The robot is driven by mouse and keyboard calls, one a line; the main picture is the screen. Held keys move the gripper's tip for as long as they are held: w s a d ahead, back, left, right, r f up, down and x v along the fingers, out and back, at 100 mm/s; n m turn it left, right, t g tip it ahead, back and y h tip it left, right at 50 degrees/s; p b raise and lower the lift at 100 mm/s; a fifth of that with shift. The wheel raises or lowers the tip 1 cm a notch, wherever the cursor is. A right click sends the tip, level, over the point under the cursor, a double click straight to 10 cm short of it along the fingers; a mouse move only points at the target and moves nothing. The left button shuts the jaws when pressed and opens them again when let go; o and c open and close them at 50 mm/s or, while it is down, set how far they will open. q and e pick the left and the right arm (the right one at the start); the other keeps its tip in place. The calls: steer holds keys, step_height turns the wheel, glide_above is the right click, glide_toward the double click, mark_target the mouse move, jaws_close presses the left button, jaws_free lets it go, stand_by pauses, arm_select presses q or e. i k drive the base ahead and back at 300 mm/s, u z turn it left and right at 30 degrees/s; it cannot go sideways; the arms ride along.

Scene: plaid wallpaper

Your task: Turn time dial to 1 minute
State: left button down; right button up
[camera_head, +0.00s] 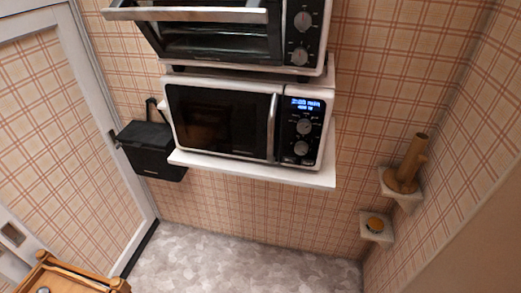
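A white microwave (222,120) with a dark door stands on a white wall shelf (250,170). Its vertical silver handle (271,127) is beside a black control panel at the right. The panel has a lit blue display (306,104) with text too small to read. Below it are two round silver dials, an upper dial (304,126) and a lower dial (301,148). I cannot tell which is the time dial or what either is set to. The microwave door is shut. Neither of my grippers shows in the head view.
A toaster oven (215,35) with two knobs is above the microwave. A black box-like appliance (152,150) is left of it. The grey floor (240,255) below is clear.

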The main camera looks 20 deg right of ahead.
mark_target(301, 148)
steer(key=u, duration=1)
steer(key=i, duration=0.7)
steer(key=z, duration=2.6)
